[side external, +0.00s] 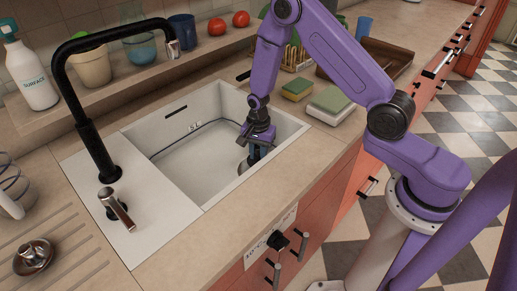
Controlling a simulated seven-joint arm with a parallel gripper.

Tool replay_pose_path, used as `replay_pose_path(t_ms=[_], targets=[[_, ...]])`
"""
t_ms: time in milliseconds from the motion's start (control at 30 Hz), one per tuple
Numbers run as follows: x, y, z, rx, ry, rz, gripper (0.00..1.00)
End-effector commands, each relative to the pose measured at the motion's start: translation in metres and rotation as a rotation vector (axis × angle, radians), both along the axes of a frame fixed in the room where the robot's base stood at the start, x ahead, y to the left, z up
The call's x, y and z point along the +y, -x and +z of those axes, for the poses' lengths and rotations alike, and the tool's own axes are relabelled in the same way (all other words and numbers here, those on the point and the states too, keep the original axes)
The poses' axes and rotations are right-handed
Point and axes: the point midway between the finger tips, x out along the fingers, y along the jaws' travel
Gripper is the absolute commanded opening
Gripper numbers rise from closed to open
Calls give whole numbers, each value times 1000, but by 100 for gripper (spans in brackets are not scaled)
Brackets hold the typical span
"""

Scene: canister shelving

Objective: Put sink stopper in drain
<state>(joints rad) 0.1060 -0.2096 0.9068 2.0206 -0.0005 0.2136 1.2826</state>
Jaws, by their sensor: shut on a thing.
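My gripper (256,156) points down inside the white sink (185,165), low over the basin floor at its right end. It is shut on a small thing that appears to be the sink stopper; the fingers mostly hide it. A round metal edge (242,167), apparently the drain's rim, shows just left of the fingertips. I cannot tell whether the held thing touches the drain. A thin dark line like a chain (200,125) runs along the basin's back wall toward my gripper.
A black faucet (95,150) arches over the left side. A round metal piece with a knob (33,256) lies on the grooved drainboard. A soap bottle (30,75) and pots line the back ledge.

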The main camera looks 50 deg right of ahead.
Motion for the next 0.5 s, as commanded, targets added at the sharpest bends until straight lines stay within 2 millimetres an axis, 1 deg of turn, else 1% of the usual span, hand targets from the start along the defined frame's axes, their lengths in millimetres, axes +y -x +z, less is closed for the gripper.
replay_pose_path(t_ms=[500], targets=[[0,0,-27,1,0,0,0]])
